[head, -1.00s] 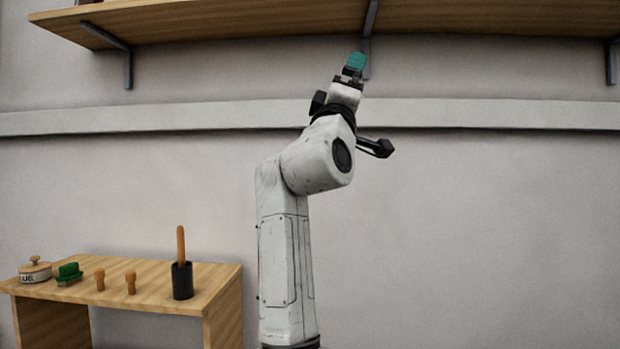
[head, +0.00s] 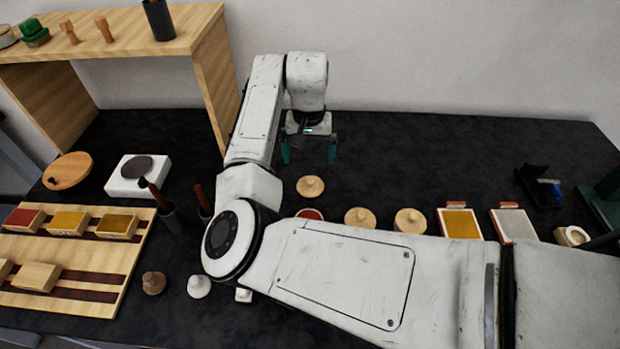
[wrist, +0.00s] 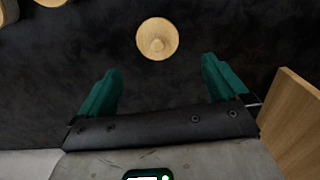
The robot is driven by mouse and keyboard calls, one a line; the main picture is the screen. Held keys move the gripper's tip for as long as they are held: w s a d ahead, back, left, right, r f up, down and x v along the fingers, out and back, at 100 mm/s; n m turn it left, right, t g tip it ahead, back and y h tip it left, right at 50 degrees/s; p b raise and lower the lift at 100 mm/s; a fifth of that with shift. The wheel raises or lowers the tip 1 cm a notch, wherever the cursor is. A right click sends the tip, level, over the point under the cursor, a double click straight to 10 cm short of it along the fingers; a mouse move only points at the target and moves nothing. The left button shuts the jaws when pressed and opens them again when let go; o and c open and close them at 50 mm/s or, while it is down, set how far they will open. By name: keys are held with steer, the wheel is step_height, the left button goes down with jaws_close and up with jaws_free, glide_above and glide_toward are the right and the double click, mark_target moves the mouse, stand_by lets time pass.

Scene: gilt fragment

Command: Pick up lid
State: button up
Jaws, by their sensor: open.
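A round wooden lid with a knob (head: 310,186) lies on the black tabletop in the head view, and it also shows at the top middle of the wrist view (wrist: 157,39). Two similar wooden lids lie nearby to the right, the left one (head: 360,218) and the right one (head: 410,221), both partly covered by my arm. My gripper (head: 309,153) is open, with teal fingers pointing down above the table behind the first lid. In the wrist view my open gripper (wrist: 160,75) has nothing between its fingers, and the lid lies beyond the fingertips, apart from them.
A red-filled round dish (head: 309,214) is partly hidden just in front of the lid. A wooden shelf stand (head: 215,80) rises at the left; its panel shows close right of my gripper in the wrist view (wrist: 292,120).

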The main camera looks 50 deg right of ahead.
glide_above(310, 179)
step_height(310, 179, down, 4)
steer(key=shift+w+f, duration=0.1)
steer(key=shift+w, duration=0.05)
steer(key=shift+s+f+p, duration=0.2)
steer(key=shift+f+p, duration=0.75)
steer(key=shift+f, duration=1.75)
steer(key=c, duration=1)
steer(key=shift+r, duration=0.1)
